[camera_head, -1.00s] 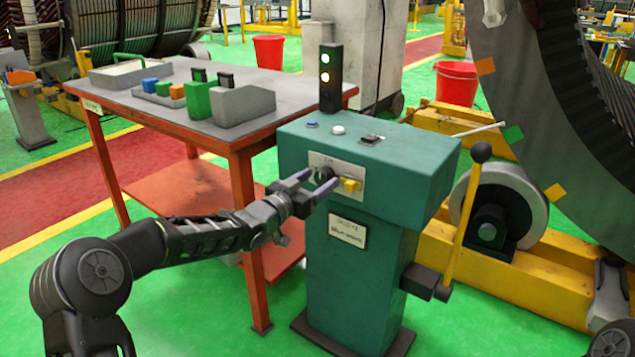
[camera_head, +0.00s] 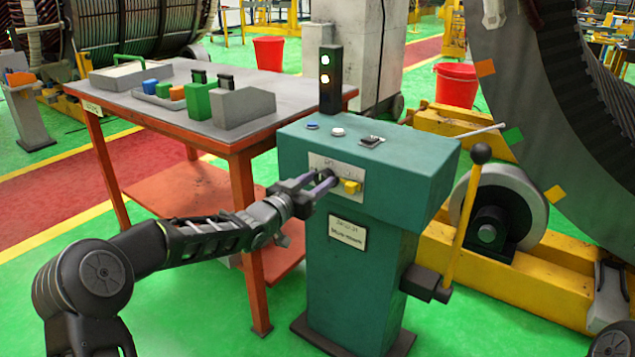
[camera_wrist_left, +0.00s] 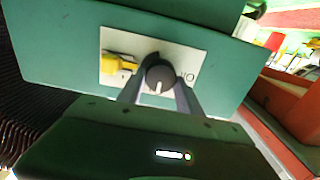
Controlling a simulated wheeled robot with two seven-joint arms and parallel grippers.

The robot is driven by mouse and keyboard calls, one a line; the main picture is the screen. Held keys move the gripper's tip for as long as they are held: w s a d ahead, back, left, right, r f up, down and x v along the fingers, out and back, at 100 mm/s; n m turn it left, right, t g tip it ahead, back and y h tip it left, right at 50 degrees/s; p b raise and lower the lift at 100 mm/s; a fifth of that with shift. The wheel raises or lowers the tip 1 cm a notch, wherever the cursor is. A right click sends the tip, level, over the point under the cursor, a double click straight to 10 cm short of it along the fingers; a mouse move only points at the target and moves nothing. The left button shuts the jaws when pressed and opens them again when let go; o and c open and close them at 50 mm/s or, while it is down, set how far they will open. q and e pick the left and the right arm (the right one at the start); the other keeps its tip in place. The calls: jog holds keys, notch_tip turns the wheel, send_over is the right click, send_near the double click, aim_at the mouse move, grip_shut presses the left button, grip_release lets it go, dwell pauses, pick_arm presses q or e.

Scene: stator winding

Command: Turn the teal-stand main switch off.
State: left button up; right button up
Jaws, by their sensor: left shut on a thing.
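The teal stand (camera_head: 360,270) stands upright in the middle of the head view, with a pale switch plate on its front face. In the left wrist view the main switch is a round dark knob (camera_wrist_left: 159,79) with a white pointer mark, on the plate (camera_wrist_left: 190,62). My left gripper (camera_head: 328,180) is at the plate; in the left wrist view its two fingers (camera_wrist_left: 158,92) lie on either side of the knob, shut on it. A yellow part (camera_head: 351,186) sits beside the knob on the plate. My right gripper is not in view.
A signal tower (camera_head: 330,80) with lit lamps stands on the stand. A lever with a black ball top (camera_head: 480,153) rises at its right side. A grey-topped table (camera_head: 290,93) with several small boxes is at the left. Green floor is clear in front.

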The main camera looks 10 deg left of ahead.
pick_arm(q)
jog(key=shift+c, duration=0.5)
jog(key=n+p, duration=0.3)
jog(key=shift+r, duration=0.1)
jog(key=n+p, duration=0.3)
jog(key=n, duration=0.1)
jog(key=shift+a, duration=0.15)
jog(key=n+p, duration=0.1)
jog(key=n, duration=0.2)
jog(key=shift+n, duration=0.3)
jog(key=n, duration=0.1)
jog(key=n+p, duration=0.1)
jog(key=n, duration=0.1)
jog(key=shift+a+f+n, duration=0.1)
jog(key=shift+f+n, duration=0.3)
jog(key=shift+n, duration=1.8)
